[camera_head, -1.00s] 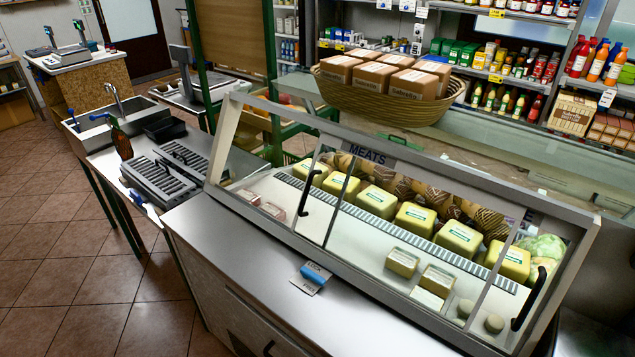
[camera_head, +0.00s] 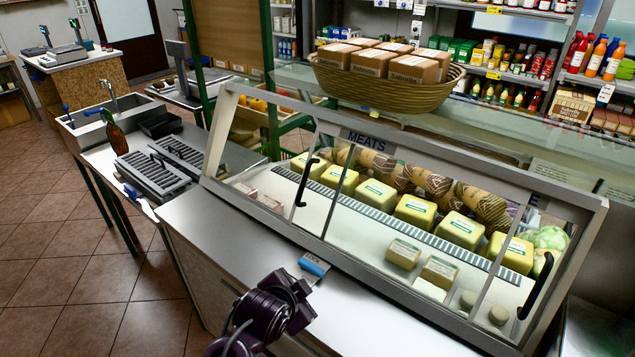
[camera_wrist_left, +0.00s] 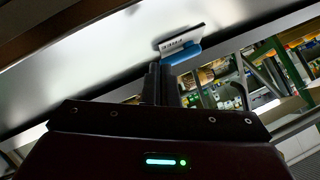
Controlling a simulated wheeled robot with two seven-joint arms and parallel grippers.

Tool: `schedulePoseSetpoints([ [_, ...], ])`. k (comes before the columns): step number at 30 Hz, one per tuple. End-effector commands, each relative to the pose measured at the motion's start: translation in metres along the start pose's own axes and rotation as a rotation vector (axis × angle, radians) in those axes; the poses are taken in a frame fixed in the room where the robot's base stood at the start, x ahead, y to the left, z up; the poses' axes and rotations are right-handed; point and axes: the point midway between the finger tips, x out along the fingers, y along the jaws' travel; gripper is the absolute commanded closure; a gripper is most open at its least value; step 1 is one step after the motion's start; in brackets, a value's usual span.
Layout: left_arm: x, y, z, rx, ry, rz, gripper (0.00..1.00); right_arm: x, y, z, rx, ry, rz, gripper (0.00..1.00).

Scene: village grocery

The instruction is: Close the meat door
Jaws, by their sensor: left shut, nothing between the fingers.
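The meat case has a slanted glass front under a "MEATS" sign (camera_head: 367,140). A black handle (camera_head: 305,183) stands upright on the left part of the front and another black handle (camera_head: 535,285) is near the right end. I cannot tell how far the meat door is open. My left arm shows at the bottom of the head view, in front of the case's steel counter. My left gripper (camera_wrist_left: 162,82) is shut and empty in the left wrist view, near a blue-edged LOCK card (camera_head: 313,266), which also shows there (camera_wrist_left: 182,48). It touches no handle. My right gripper is not in view.
Cheese blocks (camera_head: 414,210) and other packs lie inside the case. A basket of boxes (camera_head: 385,88) stands on the glass counter behind it. A steel side table with a grey slatted unit (camera_head: 152,176) is at the left. The tiled floor at lower left is clear.

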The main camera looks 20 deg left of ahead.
Motion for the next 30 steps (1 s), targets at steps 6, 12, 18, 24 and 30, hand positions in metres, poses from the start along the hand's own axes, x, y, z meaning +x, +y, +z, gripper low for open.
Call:
schedulePoseSetpoints([
  [6,0.011,-0.061,-0.075,0.318,0.209,-0.24,1.0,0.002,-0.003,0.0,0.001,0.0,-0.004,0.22],
  [12,0.002,-0.117,-0.138,0.612,0.328,-0.52,1.0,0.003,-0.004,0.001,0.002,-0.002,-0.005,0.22],
  [18,-0.002,-0.139,-0.161,0.713,0.35,-0.627,1.0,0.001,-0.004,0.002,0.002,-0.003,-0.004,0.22],
  [24,0.021,-0.152,-0.178,0.71,0.349,-0.626,1.0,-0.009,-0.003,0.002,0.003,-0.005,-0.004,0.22],
  [30,0.052,-0.168,-0.198,0.71,0.349,-0.623,1.0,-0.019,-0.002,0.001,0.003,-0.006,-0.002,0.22],
])
